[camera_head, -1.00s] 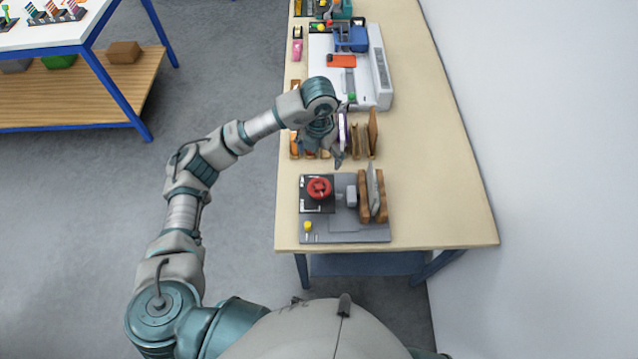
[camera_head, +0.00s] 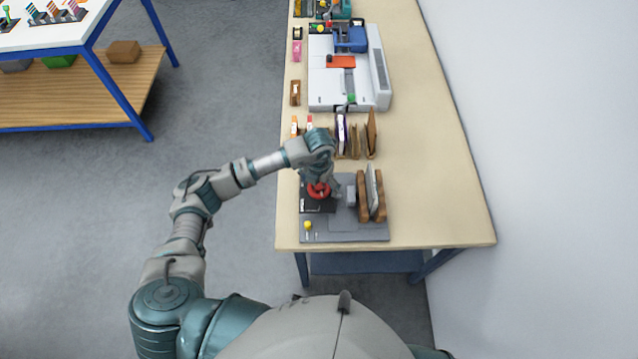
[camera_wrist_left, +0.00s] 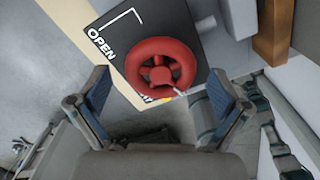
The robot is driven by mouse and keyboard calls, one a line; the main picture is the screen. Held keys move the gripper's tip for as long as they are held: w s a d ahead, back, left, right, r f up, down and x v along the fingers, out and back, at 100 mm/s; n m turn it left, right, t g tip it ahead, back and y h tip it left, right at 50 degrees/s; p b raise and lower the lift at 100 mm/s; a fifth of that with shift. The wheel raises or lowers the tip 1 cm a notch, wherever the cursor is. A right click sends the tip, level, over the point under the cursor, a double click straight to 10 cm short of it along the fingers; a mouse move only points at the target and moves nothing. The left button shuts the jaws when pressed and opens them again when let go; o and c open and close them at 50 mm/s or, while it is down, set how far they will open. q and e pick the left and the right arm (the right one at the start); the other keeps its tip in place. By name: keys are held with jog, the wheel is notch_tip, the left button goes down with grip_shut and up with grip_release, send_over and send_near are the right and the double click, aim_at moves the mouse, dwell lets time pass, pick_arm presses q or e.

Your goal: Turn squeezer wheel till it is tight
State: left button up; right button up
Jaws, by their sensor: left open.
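The squeezer wheel is a red handwheel (camera_head: 318,191) on a black plate (camera_head: 316,206) with white marks, on a grey base (camera_head: 345,236) near the table's front end. In the left wrist view the red wheel (camera_wrist_left: 161,64) shows from above, beside the word OPEN. Wooden blocks (camera_head: 363,200) stand on the base to its right, with a thin pale sheet (camera_head: 372,185) upright between them. My left gripper (camera_head: 325,190) is open and empty at the wheel, partly covering it. In the left wrist view its fingers (camera_wrist_left: 157,107) are spread, with the wheel just beyond the fingertips. My right gripper is not in view.
Behind the squeezer stands a rack (camera_head: 355,148) with upright boards. A white machine (camera_head: 335,95) with a blue part is farther back. A small yellow knob (camera_head: 307,225) stands at the base's front left. The tabletop (camera_head: 440,200) to the right is clear.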

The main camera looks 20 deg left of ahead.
aim_at(319, 186)
pick_arm(q)
jog(key=shift+c, duration=0.3)
jog(key=c, duration=1.1)
jog(key=shift+o, duration=0.2)
jog(key=m+b, duration=0.2)
jog(key=b, duration=0.1)
jog(key=shift+f, duration=0.25)
jog(key=shift+r+m+b, duration=0.15)
jog(key=shift+m+b, duration=0.3)
jog(key=shift+m, duration=0.05)
jog(key=shift+r, duration=0.15)
jog(key=o, duration=1.1)
notch_tip(319, 186, up, 12)
jog(key=shift+w+f, duration=0.1)
